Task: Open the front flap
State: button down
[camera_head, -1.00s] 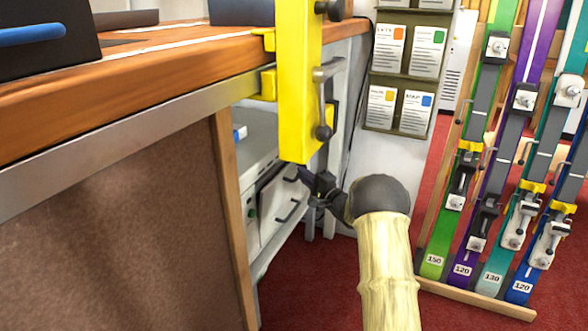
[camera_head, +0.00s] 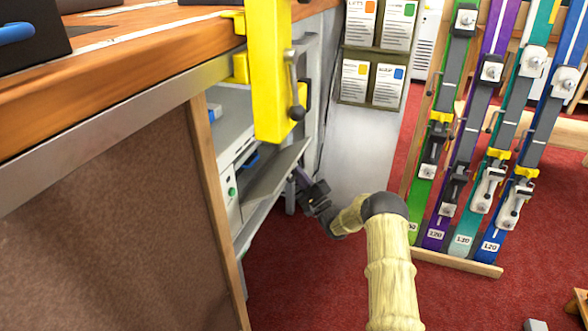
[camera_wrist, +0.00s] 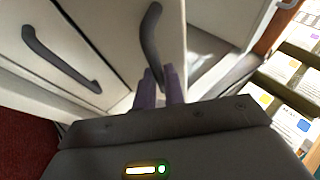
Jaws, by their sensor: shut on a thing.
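The front flap (camera_head: 276,176) is a pale grey panel on the machine under the bench. In the head view it leans outward from the machine front, partly open, with a gap above it. In the wrist view the flap (camera_wrist: 112,32) carries a dark curved bar handle (camera_wrist: 150,38). My gripper (camera_head: 300,176) is at the flap's outer side. In the wrist view its purple fingers (camera_wrist: 160,88) are shut on the lower end of that handle. The handle is hidden in the head view.
A second dark handle (camera_wrist: 60,62) is on the neighbouring panel. The yellow clamp post (camera_head: 268,80) hangs at the bench corner above my arm. The brown side panel (camera_head: 120,225) stands left. Skis (camera_head: 480,130) lean in a rack right. Red carpet (camera_head: 300,285) is clear below.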

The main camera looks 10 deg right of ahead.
jog(key=shift+a+f+b, duration=0.1)
jog(key=shift+a+f, duration=0.1)
jog(key=shift+f, duration=0.45)
jog(key=shift+a+f+b, duration=0.1)
jog(key=shift+a+f, duration=0.15)
jog(key=shift+f, duration=0.35)
jog(key=shift+a+f+b, duration=0.1)
jog(key=shift+a+f, duration=0.1)
jog(key=shift+f, duration=0.45)
jog(key=c, duration=1.5)
grip_release()
jog(key=shift+w+a, duration=0.1)
jog(key=shift+d, duration=0.4)
jog(key=p+v, duration=0.6)
jog(key=v, duration=1.1)
jog(key=shift+s+d+p, duration=0.2)
jog(key=shift+p, duration=0.2)
